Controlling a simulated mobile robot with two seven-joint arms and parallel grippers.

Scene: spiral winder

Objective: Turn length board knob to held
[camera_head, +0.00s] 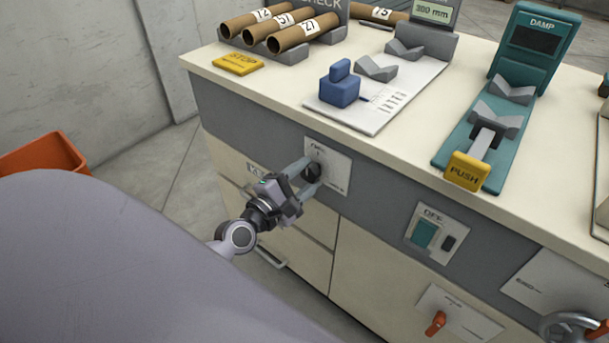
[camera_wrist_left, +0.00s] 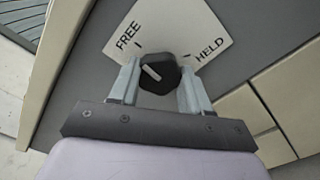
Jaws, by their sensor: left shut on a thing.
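The length board knob (camera_wrist_left: 160,74) is a dark, many-sided knob with a white mark, on a white plate (camera_wrist_left: 165,28) reading FREE at left and HELD at right in the left wrist view. The mark lies on the knob's left half, on the FREE side. My left gripper (camera_wrist_left: 158,85) has one finger on each side of the knob and is shut on it. In the head view the gripper (camera_head: 308,174) reaches the same plate (camera_head: 332,160) on the bench front, partly hiding the knob (camera_head: 312,172). My right gripper is out of view.
Above the plate, the length board (camera_head: 395,112) carries a blue block (camera_head: 339,88) and grey V-rests. Cardboard tubes (camera_head: 290,38) lie in a rack at the back left. A switch plate (camera_head: 437,232) and a yellow PUSH block (camera_head: 466,171) are to the right. An orange bin (camera_head: 45,155) stands left.

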